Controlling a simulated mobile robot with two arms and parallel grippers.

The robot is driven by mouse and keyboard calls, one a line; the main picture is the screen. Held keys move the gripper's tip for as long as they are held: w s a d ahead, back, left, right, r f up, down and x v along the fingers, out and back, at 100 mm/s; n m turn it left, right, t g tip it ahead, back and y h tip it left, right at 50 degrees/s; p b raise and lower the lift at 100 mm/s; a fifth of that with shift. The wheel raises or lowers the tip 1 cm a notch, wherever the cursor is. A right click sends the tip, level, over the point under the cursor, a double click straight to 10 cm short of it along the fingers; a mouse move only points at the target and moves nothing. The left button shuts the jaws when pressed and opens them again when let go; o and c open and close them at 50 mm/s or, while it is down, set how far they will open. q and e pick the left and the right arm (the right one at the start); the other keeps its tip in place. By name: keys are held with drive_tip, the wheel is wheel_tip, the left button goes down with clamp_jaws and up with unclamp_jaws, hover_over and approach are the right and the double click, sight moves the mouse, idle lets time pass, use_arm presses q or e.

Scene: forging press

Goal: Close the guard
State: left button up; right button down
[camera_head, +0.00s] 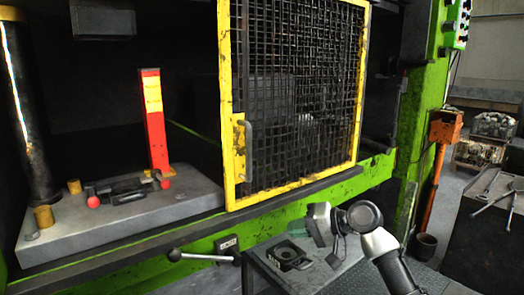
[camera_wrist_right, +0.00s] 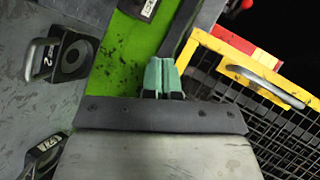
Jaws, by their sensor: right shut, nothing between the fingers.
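The guard (camera_head: 228,75) is a yellow-framed panel with dark wire mesh. It stands across the right part of the press opening, and the left part is uncovered. Its grey handle (camera_head: 249,150) is on the left frame bar; in the right wrist view the handle (camera_wrist_right: 265,85) shows at the right, beside the yellow frame (camera_wrist_right: 240,62). My right gripper (camera_head: 314,232) is below and to the right of the handle, in front of the green press beam. In the right wrist view its green fingers (camera_wrist_right: 161,76) are together and empty, apart from the handle. My left gripper is not in view.
A grey die plate (camera_head: 120,228) with a red and yellow post (camera_head: 154,120) and red-knobbed parts lies in the uncovered left opening. A lever with a black knob (camera_head: 175,254) juts from the front beam. A grey side table (camera_head: 270,272) holding a dark block stands below my right arm.

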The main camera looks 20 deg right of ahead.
drive_tip(key=w+d+r+m+t+y, duration=0.1)
drive_tip(key=d+r+y, duration=0.15)
drive_tip(key=r, duration=0.65)
drive_tip(key=w+d+r+m+t+y, duration=0.1)
drive_tip(key=d+r, duration=0.2)
drive_tip(key=r, duration=0.6)
drive_tip(key=s+a+p+x, duration=0.1)
drive_tip(key=p+x, duration=0.4)
drive_tip(key=x, duration=0.7)
drive_tip(key=shift+s+a+r, duration=0.2)
drive_tip(key=shift+s+a, duration=0.3)
drive_tip(key=shift+s, duration=0.05)
drive_tip(key=shift+p, duration=0.3)
